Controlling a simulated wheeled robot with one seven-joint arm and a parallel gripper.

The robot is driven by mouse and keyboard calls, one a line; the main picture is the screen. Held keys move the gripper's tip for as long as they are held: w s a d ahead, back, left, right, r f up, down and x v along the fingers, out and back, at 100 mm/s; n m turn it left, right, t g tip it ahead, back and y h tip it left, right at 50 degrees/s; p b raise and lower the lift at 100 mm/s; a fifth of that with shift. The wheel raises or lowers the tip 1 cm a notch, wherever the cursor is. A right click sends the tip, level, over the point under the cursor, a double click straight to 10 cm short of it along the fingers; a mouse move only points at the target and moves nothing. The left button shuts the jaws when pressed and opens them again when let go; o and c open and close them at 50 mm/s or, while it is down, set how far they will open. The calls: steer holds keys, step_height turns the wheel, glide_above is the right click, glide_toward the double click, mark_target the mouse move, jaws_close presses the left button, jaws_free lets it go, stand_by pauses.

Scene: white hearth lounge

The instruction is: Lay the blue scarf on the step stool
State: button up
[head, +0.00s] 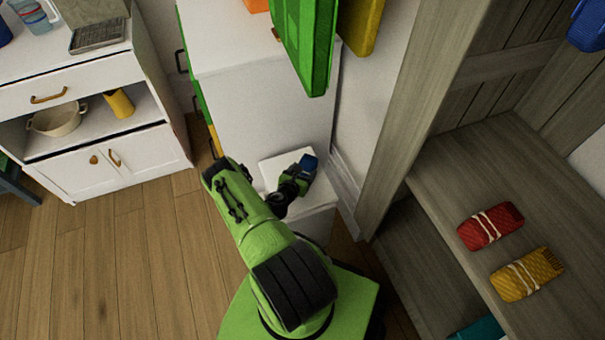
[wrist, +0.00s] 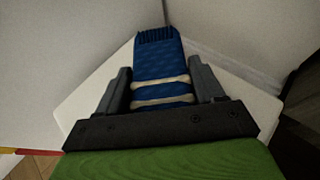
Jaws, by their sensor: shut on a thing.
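The blue scarf (wrist: 160,62) is a folded bundle with pale bands and a fringed far end. My gripper (wrist: 164,88) is shut on it, with one finger on each side in the wrist view. In the head view my gripper (head: 299,176) and the scarf (head: 309,163) are over the white step stool (head: 278,168). The white stool top also shows around the scarf in the wrist view (wrist: 92,100). I cannot tell whether the scarf touches the top. Part of the stool is hidden by my arm.
A white cabinet (head: 262,110) stands right behind the stool. A wooden shelf unit (head: 425,150) is at the right, with a red scarf (head: 491,226) and a yellow scarf (head: 527,274) on it. A white sideboard (head: 85,100) stands at the left. Wooden floor (head: 110,255) is clear at the lower left.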

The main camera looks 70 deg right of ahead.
steer(key=shift+r, duration=0.1)
steer(key=o, duration=1.1)
steer(key=shift+c, duration=0.2)
steer(key=p+v, duration=0.4)
steer(key=v, duration=0.7)
steer(key=shift+a+r+p, duration=0.1)
steer(key=shift+a+p, duration=0.05)
steer(key=shift+p, duration=0.15)
steer(key=shift+a, duration=0.35)
